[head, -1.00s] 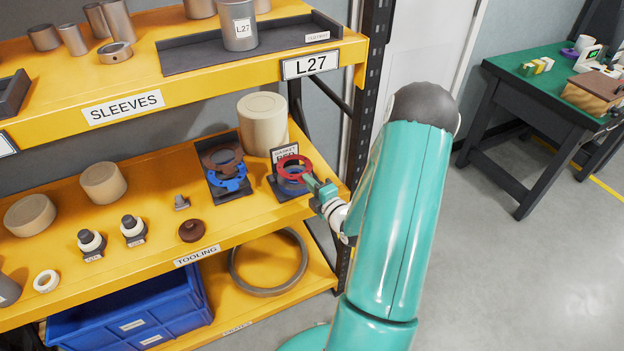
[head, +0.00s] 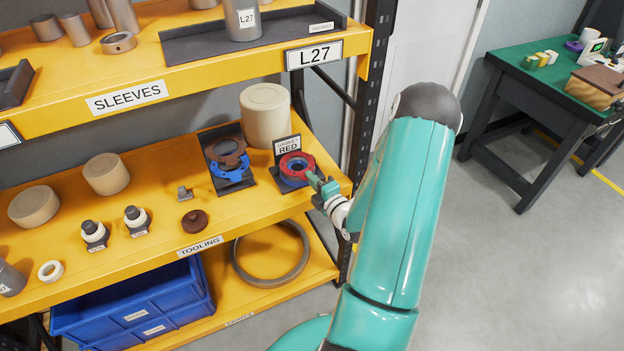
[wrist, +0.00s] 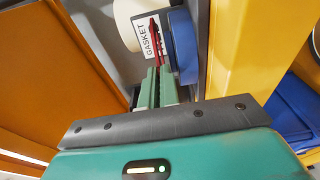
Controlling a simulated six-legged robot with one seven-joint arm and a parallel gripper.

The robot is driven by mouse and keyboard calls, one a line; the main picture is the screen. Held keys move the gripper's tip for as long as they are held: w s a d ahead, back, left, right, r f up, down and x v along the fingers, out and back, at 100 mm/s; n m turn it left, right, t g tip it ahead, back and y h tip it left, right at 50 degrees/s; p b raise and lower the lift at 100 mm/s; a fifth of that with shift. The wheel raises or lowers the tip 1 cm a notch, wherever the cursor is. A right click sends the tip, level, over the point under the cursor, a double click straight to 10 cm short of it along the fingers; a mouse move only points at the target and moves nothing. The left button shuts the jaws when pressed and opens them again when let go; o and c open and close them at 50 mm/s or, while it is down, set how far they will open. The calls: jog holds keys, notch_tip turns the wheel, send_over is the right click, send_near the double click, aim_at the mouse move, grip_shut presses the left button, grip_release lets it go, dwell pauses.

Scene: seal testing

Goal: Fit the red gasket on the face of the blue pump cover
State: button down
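The red gasket (head: 308,162) is a flat ring held over the blue pump cover (head: 290,182) on the right end of the tooling shelf. In the head view its opening looks roughly centred on the cover's middle. The wrist view shows the gasket (wrist: 156,40) edge-on, close beside the face of the blue cover (wrist: 184,45). A narrow gap seems to show there; contact is unclear. My gripper (head: 314,180) is shut on the gasket's near right edge; its fingers also show in the wrist view (wrist: 154,88).
A sign reading "GASKET RED" (head: 288,144) stands just behind the cover. A dark stand with brown and blue rings (head: 230,165) is to the left, a beige cylinder (head: 266,115) behind. The upper sleeves shelf (head: 200,75) overhangs the back. The rack post (head: 364,110) is at the right.

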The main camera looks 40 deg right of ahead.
jog(key=shift+f, duration=0.4)
dwell(0.3)
jog(key=c, duration=1.6)
grip_release()
jog(key=shift+o, duration=0.2)
jog(key=shift+f, duration=0.15)
jog(key=shift+s, duration=0.1)
jog(key=shift+s+a+f, duration=0.1)
jog(key=shift+s, duration=0.2)
jog(key=shift+s+a+r, duration=0.1)
jog(key=shift+s+a, duration=0.1)
jog(key=shift+s, duration=0.45)
jog(key=shift+s+a+r, duration=0.1)
jog(key=shift+s+a, duration=0.1)
jog(key=shift+s, duration=0.5)
jog(key=shift+s+a+r, duration=0.1)
jog(key=shift+s+a, duration=0.1)
jog(key=shift+s, duration=0.45)
jog(key=shift+s, duration=0.1)
